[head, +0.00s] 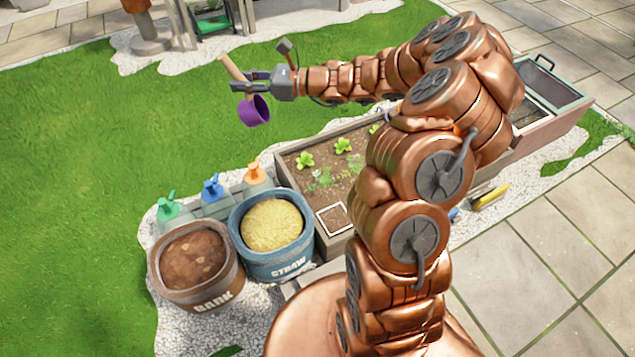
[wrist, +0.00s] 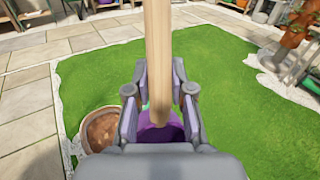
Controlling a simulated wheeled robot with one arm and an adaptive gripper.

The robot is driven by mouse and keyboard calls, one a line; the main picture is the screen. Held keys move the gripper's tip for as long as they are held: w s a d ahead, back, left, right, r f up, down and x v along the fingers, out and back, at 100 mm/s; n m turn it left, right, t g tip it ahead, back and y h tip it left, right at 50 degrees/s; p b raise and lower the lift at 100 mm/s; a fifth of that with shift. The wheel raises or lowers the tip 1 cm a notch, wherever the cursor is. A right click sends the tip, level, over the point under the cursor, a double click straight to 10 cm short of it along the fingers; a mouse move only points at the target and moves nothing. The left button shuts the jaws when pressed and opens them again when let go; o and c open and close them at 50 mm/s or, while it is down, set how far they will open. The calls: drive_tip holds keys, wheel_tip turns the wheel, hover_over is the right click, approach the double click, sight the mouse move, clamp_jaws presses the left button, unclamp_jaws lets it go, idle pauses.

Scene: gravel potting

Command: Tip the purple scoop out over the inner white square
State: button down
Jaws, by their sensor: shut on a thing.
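My gripper (head: 247,82) is shut on the wooden handle of the purple scoop (head: 254,111), in the air over the grass, up and left of the planter. The handle slants up and left, with the cup below the jaws. In the wrist view the pale handle runs up between the fingers of my gripper (wrist: 160,92), and part of the purple scoop (wrist: 172,133) shows below. The cup's contents cannot be seen. A white square outline (head: 333,218) lies on the soil at the near left end of the planter, well apart from the scoop. My arm hides part of the planter.
The wooden planter (head: 292,172) holds several green plants. A straw bin (head: 273,262) and a bark bin (head: 224,296) stand left of it, with green, blue and orange-topped bottles (head: 212,190) behind. Open grass (head: 110,150) lies to the left.

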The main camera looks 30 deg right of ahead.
sight(257, 96)
drive_tip(key=shift+g, duration=0.3)
drive_tip(key=d+f, duration=0.1)
drive_tip(key=f, duration=0.1)
drive_tip(key=f+b, duration=0.1)
drive_tip(key=f, duration=0.1)
drive_tip(key=w+d+f+b, duration=0.1)
drive_tip(key=f, duration=0.1)
drive_tip(key=shift+d, duration=0.3)
drive_tip(key=shift+s+d+f+n+g+h+b, duration=1.05)
drive_tip(key=shift+s+d+f+b, duration=1.75)
drive_tip(key=shift+f, duration=4.5)
drive_tip(key=shift+s+d+f+n+g+h+b, duration=0.7)
drive_tip(key=shift+s+d+f+g+h+b, duration=0.7)
drive_tip(key=shift+d+f+b, duration=4.45)
drive_tip(key=shift+s+d+f+n+g+h+b, duration=1.25)
drive_tip(key=shift+f+b, duration=1.8)
drive_tip(key=shift+f, duration=5.65)
drive_tip(key=shift+m+t, duration=0.3)
drive_tip(key=shift+m, duration=0.1)
drive_tip(key=r+p, duration=0.2)
drive_tip(key=s+r+p, duration=0.1)
drive_tip(key=r+p, duration=0.1)
drive_tip(key=r, duration=0.1)
drive_tip(key=shift+d+r, duration=0.1)
drive_tip(key=shift+r, duration=0.05)
